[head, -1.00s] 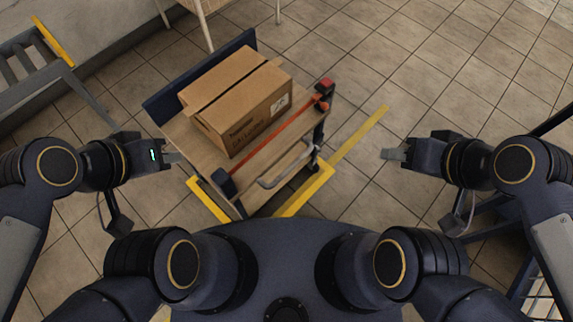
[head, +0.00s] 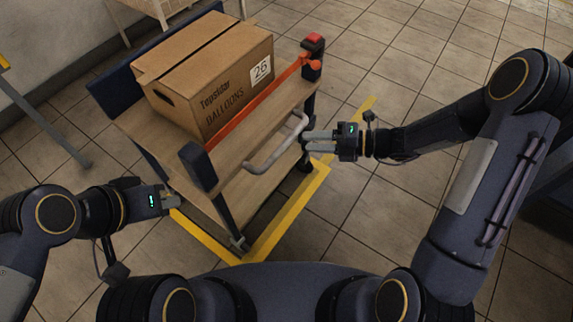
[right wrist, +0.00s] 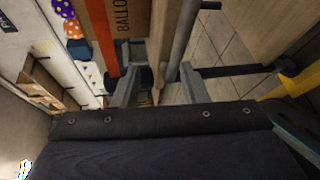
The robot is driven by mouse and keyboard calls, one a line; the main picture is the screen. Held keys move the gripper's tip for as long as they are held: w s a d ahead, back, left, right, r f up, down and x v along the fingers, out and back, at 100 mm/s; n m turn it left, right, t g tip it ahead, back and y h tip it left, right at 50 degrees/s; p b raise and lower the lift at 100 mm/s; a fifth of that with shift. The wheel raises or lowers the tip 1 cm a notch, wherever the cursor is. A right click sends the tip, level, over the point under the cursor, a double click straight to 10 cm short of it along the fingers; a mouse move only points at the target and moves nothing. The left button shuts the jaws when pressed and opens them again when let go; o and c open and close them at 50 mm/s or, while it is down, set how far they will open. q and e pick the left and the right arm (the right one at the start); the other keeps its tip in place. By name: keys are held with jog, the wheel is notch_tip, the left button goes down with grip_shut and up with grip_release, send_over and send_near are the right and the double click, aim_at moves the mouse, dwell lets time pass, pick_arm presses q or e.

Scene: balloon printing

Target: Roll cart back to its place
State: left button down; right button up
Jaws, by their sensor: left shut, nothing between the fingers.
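The cart has a wooden top deck (head: 232,150), dark blue ends, an orange bar and a silver handle (head: 278,150) on its near side. A cardboard box (head: 205,75) labelled balloons sits on the deck. My right gripper (head: 308,141) is open at the right end of the handle. In the right wrist view the handle bar (right wrist: 181,40) runs towards the space between the spread fingers (right wrist: 158,92); I cannot tell whether they touch it. My left gripper (head: 174,200) is shut and empty, beside the cart's near left side.
Yellow floor lines (head: 295,216) form a corner under and around the cart's near side. A pale piece of furniture (head: 150,8) stands behind the cart by the wall. Tiled floor (head: 410,70) is clear to the right.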

aim_at(284, 143)
jog(key=a+f+m+b, duration=0.1)
jog(key=a, duration=0.1)
jog(key=w+a+f+b, duration=0.1)
jog(key=a+f, duration=0.1)
jog(key=w+a+f+m+b, duration=0.1)
jog(key=a, duration=0.2)
jog(key=shift+w+f+m+t, duration=0.1)
jog(key=shift+f+m+t, duration=0.2)
jog(key=shift+f, duration=0.05)
pick_arm(q)
notch_tip(284, 143, down, 4)
jog(key=shift+s, duration=0.1)
pick_arm(e)
jog(key=shift+w+a, duration=0.15)
jog(key=shift+a, duration=0.2)
jog(key=shift+c, duration=0.4)
grip_shut()
